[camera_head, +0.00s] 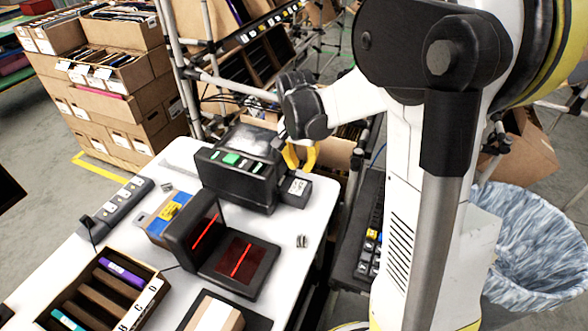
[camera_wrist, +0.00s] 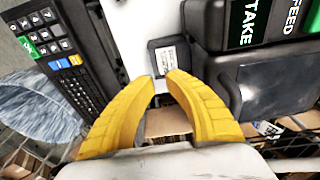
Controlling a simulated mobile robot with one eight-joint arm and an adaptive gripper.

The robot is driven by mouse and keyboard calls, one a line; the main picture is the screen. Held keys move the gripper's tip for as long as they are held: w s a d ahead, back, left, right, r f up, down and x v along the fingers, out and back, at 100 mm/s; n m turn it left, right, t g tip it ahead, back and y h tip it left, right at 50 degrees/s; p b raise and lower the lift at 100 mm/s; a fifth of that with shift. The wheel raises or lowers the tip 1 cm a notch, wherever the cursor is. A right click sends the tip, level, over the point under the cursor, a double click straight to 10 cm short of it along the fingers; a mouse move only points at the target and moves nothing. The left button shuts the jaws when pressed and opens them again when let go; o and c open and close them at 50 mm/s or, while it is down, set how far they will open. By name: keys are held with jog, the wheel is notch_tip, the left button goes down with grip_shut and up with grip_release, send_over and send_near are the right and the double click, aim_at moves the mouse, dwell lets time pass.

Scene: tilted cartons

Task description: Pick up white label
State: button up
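The white label (camera_wrist: 166,59) shows in the wrist view on a small dark block beside the label printer, just beyond my fingertips. In the head view the label (camera_head: 297,186) sits on the dark block at the printer's right side. My gripper (camera_wrist: 162,82) has two yellow curved fingers, their tips apart with nothing between them. In the head view my gripper (camera_head: 299,158) hangs above and behind the block, near the printer's right edge. The label printer (camera_head: 238,170) is black with a green button strip. Whether the fingers touch the block cannot be told.
A scanner with red light lines (camera_head: 238,262) stands in front of the printer on the white table (camera_head: 312,215). A dark keypad (camera_wrist: 62,62) lies left of my fingers in the wrist view. A wooden tray (camera_head: 82,317) and a blue-yellow box (camera_head: 160,213) are also on the table.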

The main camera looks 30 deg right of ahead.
jog(key=b, duration=0.2)
send_over(303, 185)
jog(key=a, duration=0.1)
jog(key=f, duration=0.2)
jog(key=s+f, duration=0.1)
jog(key=f, duration=0.1)
jog(key=shift+f, duration=0.2)
jog(key=f, duration=0.2)
jog(key=f+b, duration=0.1)
jog(key=f, duration=0.1)
jog(key=w+d+f+b, duration=0.1)
jog(key=shift+d+f, duration=0.1)
jog(key=shift+f, duration=0.3)
jog(key=shift+r, duration=0.1)
grip_shut()
jog(key=shift+r, duration=0.1)
